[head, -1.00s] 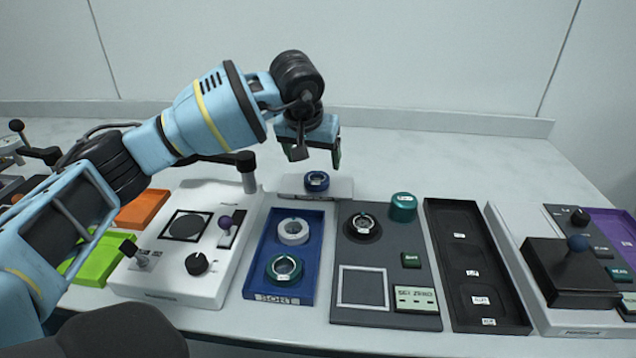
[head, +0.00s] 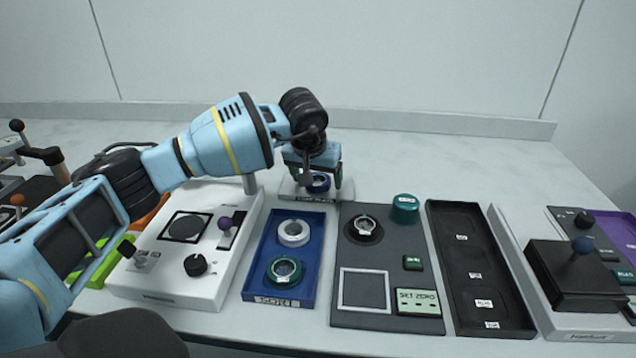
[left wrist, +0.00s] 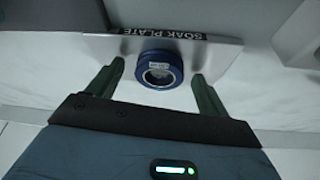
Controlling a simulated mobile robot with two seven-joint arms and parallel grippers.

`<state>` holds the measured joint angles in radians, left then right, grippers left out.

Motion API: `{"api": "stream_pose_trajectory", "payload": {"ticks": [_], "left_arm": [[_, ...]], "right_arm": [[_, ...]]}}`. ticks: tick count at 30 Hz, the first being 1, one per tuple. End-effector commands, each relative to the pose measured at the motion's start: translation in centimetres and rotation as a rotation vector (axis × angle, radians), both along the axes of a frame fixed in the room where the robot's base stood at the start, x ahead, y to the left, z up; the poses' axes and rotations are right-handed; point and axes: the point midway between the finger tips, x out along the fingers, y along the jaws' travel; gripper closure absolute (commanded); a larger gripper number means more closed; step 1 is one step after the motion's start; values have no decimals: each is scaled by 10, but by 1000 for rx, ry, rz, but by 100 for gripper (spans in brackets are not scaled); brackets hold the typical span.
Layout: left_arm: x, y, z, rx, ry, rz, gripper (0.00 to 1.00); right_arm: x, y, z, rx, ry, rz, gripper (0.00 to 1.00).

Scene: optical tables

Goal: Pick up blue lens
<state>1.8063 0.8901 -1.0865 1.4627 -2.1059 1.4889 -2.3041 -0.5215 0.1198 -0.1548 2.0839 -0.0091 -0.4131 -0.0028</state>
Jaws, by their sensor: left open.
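The blue lens (head: 318,183) is a short blue ring-shaped cylinder with a pale label. It stands on the light soak plate (head: 290,188) behind the blue tray. In the left wrist view the blue lens (left wrist: 160,69) sits between the two green fingers, with a gap on each side. My left gripper (head: 322,184) is open and lowered around the lens from above. In the left wrist view the left gripper (left wrist: 156,88) has nothing held in it. The soak plate (left wrist: 215,50) shows its printed label there. The fingers partly hide the lens and plate in the head view. My right gripper is not in view.
A blue tray (head: 264,292) in front holds a white ring (head: 293,233) and a teal ring (head: 284,271). A white control panel (head: 160,275) stands left of it. A dark panel (head: 385,255) and a black tray (head: 447,290) stand right. Table behind is clear.

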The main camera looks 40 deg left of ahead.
Motion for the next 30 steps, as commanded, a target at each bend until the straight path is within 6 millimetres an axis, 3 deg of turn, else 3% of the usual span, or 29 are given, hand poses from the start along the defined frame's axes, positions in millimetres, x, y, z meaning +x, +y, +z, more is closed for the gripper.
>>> {"api": "stream_pose_trajectory", "payload": {"ticks": [2,14,23,30], "left_arm": [[0,0,0,0,0,0,24],[0,0,1,-1,-1,0,74],[0,0,4,-1,-1,1,74],[1,0,29,-2,-4,1,74]], "right_arm": [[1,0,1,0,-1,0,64],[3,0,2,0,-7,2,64],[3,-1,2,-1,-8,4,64],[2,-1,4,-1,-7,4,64]]}}
